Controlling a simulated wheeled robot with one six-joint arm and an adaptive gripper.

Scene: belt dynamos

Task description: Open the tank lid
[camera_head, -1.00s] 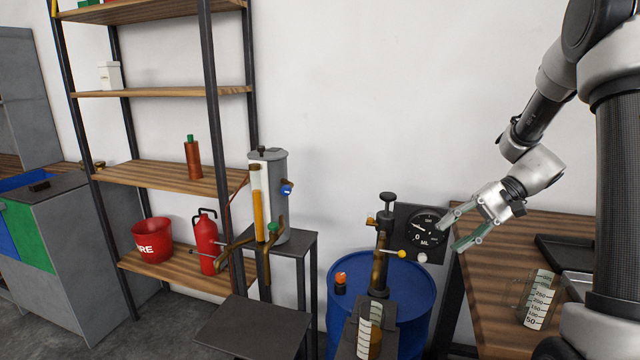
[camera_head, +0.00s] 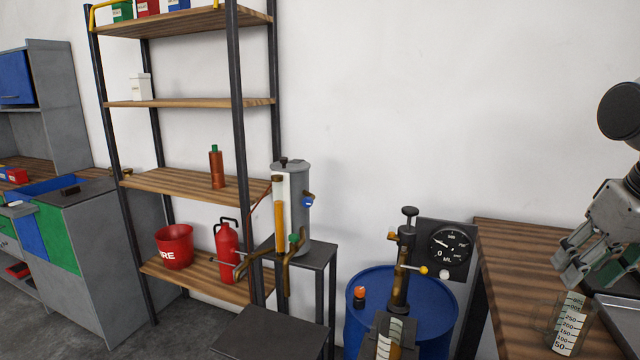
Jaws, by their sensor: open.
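The tank (camera_head: 295,205) is a grey upright cylinder with an amber sight tube on its front, standing on a dark metal stand left of centre. Its lid (camera_head: 289,164) lies flat on top, with a small dark knob, and looks closed. My gripper (camera_head: 572,272) is at the right edge, pointing down and left above the wooden bench. It is open and holds nothing I can see. It is far to the right of the tank and touches neither tank nor lid. Part of my arm is cut off by the frame edge.
A blue drum (camera_head: 430,315) with a hand pump (camera_head: 402,265) and a round gauge (camera_head: 450,244) stands between tank and bench (camera_head: 510,270). A measuring beaker (camera_head: 568,325) is under my gripper. A shelf rack (camera_head: 190,184) with a fire bucket (camera_head: 174,246) and extinguisher (camera_head: 227,250) stands left of the tank.

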